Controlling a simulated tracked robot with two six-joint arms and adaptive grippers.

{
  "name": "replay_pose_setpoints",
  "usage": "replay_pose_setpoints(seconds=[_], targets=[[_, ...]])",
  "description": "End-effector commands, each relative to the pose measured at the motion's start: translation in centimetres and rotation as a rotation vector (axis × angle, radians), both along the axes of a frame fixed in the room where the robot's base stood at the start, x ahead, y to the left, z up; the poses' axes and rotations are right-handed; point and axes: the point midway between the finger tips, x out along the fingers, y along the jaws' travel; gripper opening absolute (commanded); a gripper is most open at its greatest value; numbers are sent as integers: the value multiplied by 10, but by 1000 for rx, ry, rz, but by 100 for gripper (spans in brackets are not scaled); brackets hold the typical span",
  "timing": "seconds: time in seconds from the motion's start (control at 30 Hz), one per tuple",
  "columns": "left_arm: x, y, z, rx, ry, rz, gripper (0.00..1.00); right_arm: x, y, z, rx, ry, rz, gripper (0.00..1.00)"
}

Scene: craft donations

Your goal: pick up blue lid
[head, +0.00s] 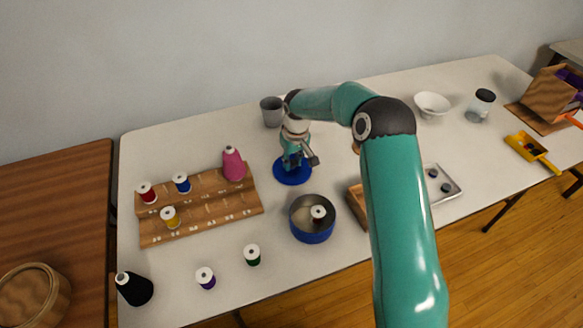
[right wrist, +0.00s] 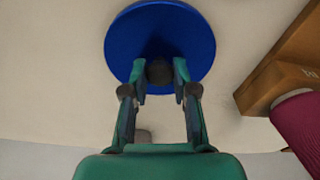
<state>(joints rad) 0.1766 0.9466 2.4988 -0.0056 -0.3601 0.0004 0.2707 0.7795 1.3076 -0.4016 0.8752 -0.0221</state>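The blue lid (head: 291,175) is a flat round disc lying on the white table, behind the round blue tin (head: 312,232). It also shows in the right wrist view (right wrist: 128,32), with a dark round knob (right wrist: 159,71). My right gripper (head: 291,167) is over the lid, pointing down. In the right wrist view its two fingers (right wrist: 160,78) stand apart, one on each side of the knob. I cannot tell whether they touch it. The gripper covers part of the lid in the head view. My left gripper is not in view.
A wooden spool rack (head: 205,213) with a pink cone (head: 233,164) stands left of the lid. A grey cup (head: 271,111) is behind it. Loose spools lie in front, including a green one (head: 252,255). A wooden tray (head: 357,205) is at the right, partly behind my arm.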

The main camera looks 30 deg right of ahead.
Motion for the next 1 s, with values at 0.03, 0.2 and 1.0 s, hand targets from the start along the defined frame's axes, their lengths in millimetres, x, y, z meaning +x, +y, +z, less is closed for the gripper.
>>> replay_pose_setpoints(seconds=[0.03, 0.2, 1.0], targets=[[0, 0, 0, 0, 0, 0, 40, 0, 0, 0, 0, 0, 0, 5], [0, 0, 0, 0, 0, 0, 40, 0, 0, 0, 0, 0, -1, 3], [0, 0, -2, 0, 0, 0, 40, 1, -1, 110, -1, -7, -2, 3]])
